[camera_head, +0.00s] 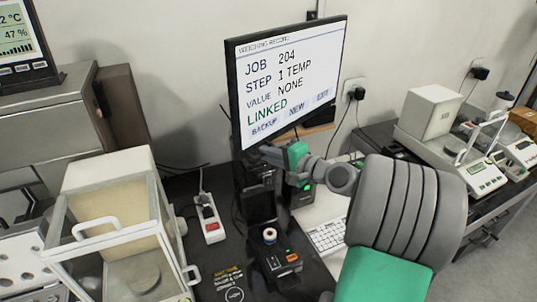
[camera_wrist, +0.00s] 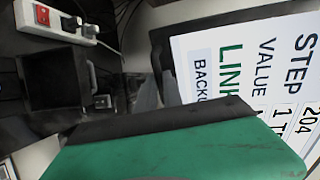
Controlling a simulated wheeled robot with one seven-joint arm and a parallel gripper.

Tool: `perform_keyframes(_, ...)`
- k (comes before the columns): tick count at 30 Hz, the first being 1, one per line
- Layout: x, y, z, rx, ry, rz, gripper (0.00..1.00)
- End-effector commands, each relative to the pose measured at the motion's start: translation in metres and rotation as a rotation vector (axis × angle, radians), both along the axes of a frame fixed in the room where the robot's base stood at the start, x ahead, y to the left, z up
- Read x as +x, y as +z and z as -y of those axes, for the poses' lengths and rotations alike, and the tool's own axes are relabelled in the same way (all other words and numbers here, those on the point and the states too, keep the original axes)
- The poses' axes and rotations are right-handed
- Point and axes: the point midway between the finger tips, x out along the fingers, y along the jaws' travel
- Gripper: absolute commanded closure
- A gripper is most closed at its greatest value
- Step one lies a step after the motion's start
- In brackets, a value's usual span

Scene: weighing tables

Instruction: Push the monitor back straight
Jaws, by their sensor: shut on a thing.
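The monitor (camera_head: 290,75) has a black frame and a white screen reading JOB 204, STEP 1 TEMP, VALUE NONE and LINKED. It stands at the back of the black table, and its top and bottom edges slope up to the right in the head view. In the wrist view its screen (camera_wrist: 240,60) fills the upper right, turned sideways. The exact contact is hard to see. The monitor's foot is mostly hidden behind my arm.
A power strip (camera_head: 209,218) lies left of the monitor, and a glass-sided balance (camera_head: 125,225) stands further left. A black device (camera_head: 278,255) sits in front. A white keyboard (camera_head: 328,236) is partly behind my arm. More balances (camera_head: 480,178) stand on the right table.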

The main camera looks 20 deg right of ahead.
Motion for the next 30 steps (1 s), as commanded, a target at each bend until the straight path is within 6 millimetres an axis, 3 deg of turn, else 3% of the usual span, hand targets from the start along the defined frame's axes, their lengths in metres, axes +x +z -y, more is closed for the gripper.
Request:
perform_keyframes(25, 0.000, 0.000, 0.000, 0.001, 0.000, -0.001, 1.00)
perform_keyframes(30, 0.014, 0.001, -0.012, 0.006, -0.025, -0.009, 1.00)
